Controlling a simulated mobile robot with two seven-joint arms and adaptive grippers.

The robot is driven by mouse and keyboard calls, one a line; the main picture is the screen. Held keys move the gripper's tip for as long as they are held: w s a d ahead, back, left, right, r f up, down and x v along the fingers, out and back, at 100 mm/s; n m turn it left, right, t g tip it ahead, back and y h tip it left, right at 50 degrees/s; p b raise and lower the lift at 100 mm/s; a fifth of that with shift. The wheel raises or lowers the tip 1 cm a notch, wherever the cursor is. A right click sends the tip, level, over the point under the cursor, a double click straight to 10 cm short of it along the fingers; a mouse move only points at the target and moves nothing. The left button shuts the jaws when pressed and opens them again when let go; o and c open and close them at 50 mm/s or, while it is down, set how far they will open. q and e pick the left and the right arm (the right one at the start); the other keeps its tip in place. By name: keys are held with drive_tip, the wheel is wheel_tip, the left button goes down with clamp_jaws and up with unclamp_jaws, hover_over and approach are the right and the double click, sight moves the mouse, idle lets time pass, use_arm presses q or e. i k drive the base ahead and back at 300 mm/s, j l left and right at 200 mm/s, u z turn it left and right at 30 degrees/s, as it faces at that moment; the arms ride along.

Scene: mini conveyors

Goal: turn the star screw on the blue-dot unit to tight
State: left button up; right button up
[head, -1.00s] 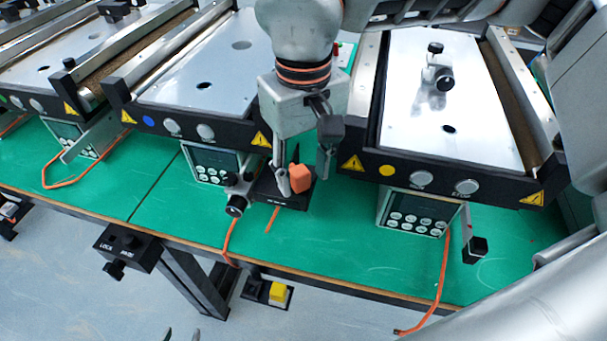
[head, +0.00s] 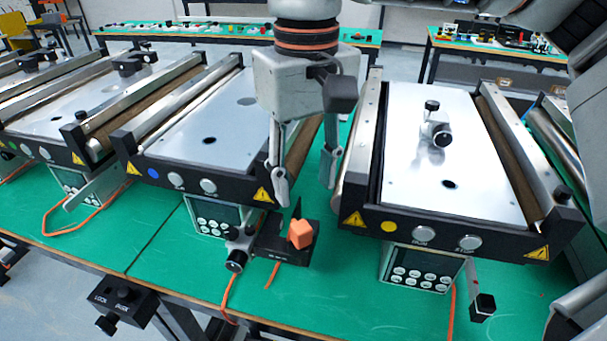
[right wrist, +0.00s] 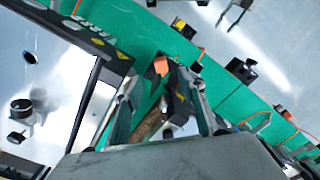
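The blue-dot unit is the conveyor with the blue dot (head: 153,173) on its black front rail. A silver clamp with a dark round knob (head: 235,262) sits at its front right, beside the keypad (head: 212,220). I cannot tell whether this knob is the star screw. My right gripper (head: 305,190) is open and empty, pointing down above and behind the orange block. My left gripper is not in view.
The yellow-dot unit (head: 389,227) stands to the right, with a black-ended bracket (head: 482,307) at its front. A black box (head: 122,298) hangs on the table's front edge.

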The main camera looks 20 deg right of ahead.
sight(230, 234)
drive_tip(key=k, duration=1)
